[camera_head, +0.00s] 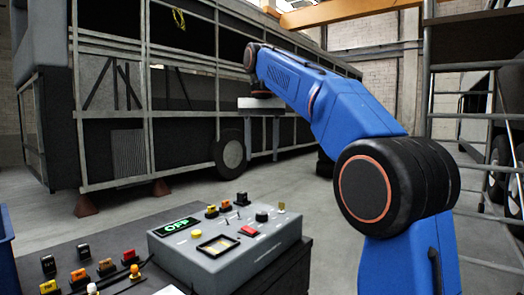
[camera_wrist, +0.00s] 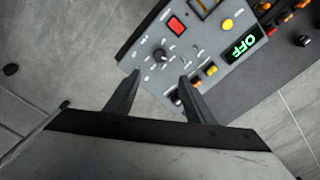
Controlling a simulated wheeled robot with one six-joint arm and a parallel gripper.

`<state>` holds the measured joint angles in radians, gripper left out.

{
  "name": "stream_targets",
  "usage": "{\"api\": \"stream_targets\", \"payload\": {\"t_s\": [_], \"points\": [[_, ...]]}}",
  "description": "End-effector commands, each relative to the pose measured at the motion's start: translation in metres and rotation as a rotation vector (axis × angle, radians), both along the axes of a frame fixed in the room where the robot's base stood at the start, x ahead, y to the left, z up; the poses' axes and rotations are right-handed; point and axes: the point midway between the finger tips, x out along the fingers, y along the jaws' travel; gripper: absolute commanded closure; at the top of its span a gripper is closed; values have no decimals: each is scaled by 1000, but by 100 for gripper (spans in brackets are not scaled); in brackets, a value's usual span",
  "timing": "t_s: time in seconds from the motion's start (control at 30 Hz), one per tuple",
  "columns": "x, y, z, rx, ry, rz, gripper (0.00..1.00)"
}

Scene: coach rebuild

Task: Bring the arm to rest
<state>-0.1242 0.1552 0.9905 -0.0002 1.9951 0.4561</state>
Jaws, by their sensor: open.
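My blue arm reaches up and forward from the right in the head view, bent at its elbow. My gripper (camera_wrist: 157,82) shows in the wrist view as two dark fingers, spread apart with nothing between them. The fingers appear over the front of a grey control box (camera_wrist: 150,40), apart from it as far as I can tell. The control box (camera_head: 225,262) carries a lit green OFF sign (camera_head: 178,226), a red button, a black knob and several small switches.
A stripped coach frame (camera_head: 150,110) stands behind on the left. A metal scaffold (camera_head: 470,115) stands at the right. Grey floor (camera_head: 190,205) lies open between bench and coach.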

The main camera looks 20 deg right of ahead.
Motion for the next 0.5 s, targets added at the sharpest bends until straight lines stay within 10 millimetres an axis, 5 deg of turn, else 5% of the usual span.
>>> {"api": "stream_targets", "payload": {"t_s": [0.27,0.5], "points": [[-8,-3,-3,1,-11,6,51],[-49,-16,-29,5,-67,52,51]]}}
